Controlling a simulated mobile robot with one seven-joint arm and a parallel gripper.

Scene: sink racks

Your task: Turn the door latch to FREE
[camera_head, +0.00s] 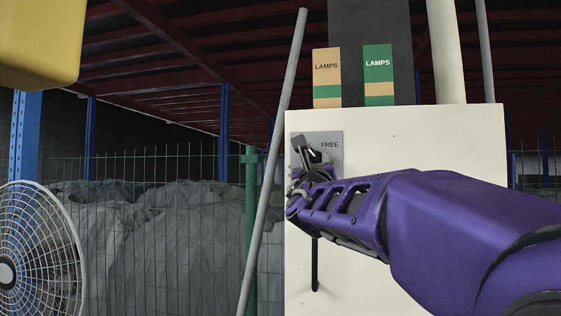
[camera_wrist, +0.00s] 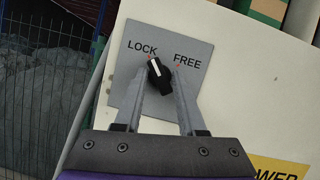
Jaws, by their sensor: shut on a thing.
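The door latch is a black knob (camera_wrist: 160,76) with a white pointer line, on a grey plate (camera_wrist: 192,50) marked LOCK at left and FREE at right. The pointer aims up and slightly left, at the red mark by LOCK. My gripper (camera_wrist: 159,73) is shut on the knob, one finger on each side of it. In the head view my gripper (camera_head: 303,157) is at the grey plate (camera_head: 330,138) on the cream cabinet door (camera_head: 420,125).
A black vertical handle (camera_head: 315,265) is below the latch. A grey pole (camera_head: 272,165) leans along the cabinet's left edge. Two LAMPS signs (camera_head: 326,77) are above. A fan (camera_head: 35,250) and a wire fence (camera_head: 165,200) are at left. A yellow label (camera_wrist: 280,168) is low at right.

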